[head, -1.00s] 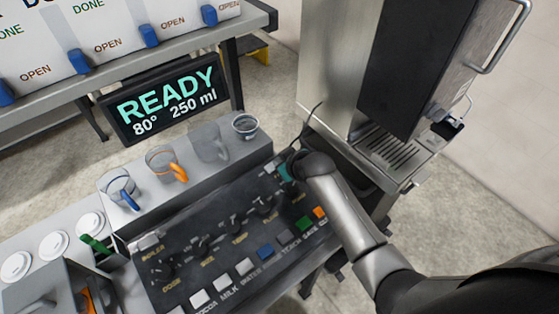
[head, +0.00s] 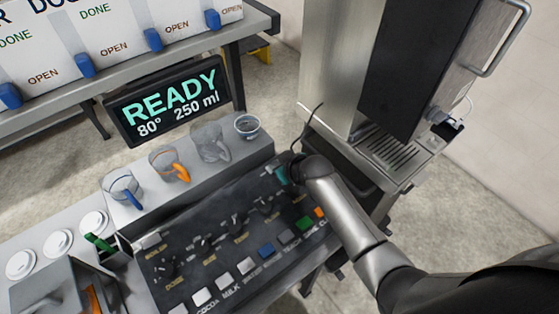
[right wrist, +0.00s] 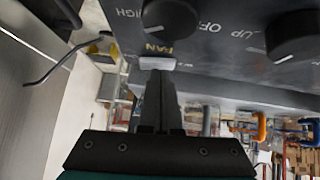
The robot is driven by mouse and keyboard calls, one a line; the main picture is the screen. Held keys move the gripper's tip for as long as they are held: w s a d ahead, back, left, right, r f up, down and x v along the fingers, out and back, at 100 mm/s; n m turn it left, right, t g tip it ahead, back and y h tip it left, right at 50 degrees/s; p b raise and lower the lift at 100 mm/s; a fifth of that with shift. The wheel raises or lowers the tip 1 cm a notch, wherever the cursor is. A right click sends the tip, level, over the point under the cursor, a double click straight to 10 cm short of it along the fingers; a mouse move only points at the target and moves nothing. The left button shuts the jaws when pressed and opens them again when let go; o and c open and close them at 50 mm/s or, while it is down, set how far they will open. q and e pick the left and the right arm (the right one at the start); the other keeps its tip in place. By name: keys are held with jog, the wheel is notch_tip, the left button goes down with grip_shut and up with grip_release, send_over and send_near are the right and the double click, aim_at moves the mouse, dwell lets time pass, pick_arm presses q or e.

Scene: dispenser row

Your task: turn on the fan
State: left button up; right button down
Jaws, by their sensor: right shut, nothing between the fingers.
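The black control panel (head: 215,262) carries knobs, push buttons and small switches. In the right wrist view the yellow label FAN (right wrist: 158,48) sits beside a small white switch (right wrist: 157,64) at the panel's edge. My right gripper (right wrist: 158,85) is shut and empty, its fingertips right at that switch; I cannot tell whether they touch it. In the head view my right gripper (head: 281,175) is over the panel's far right corner and hides the fan switch there. Whether the switch is on or off cannot be told. My left gripper is not in view.
Dark knobs (right wrist: 292,36) lie close to my fingers. Several cups, including one with an orange handle (head: 170,165), stand on the ledge behind the panel. A READY display (head: 172,100) is behind them. A tall steel machine (head: 335,70) stands at the right.

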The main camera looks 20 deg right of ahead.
jog(key=shift+r, duration=0.15)
jog(key=r+p, duration=0.4)
jog(key=shift+a, duration=0.2)
jog(key=shift+s+r, duration=0.2)
jog(key=shift+s, duration=0.2)
jog(key=v, duration=0.9)
jog(key=shift+s+p, duration=0.15)
jog(key=shift+p, duration=0.3)
jog(key=shift+a, duration=0.1)
jog(key=d+b, duration=0.1)
jog(key=b, duration=0.2)
jog(key=shift+w+d+r+b, duration=0.1)
jog(key=shift+w+d+b, duration=0.05)
jog(key=shift+w+b, duration=0.15)
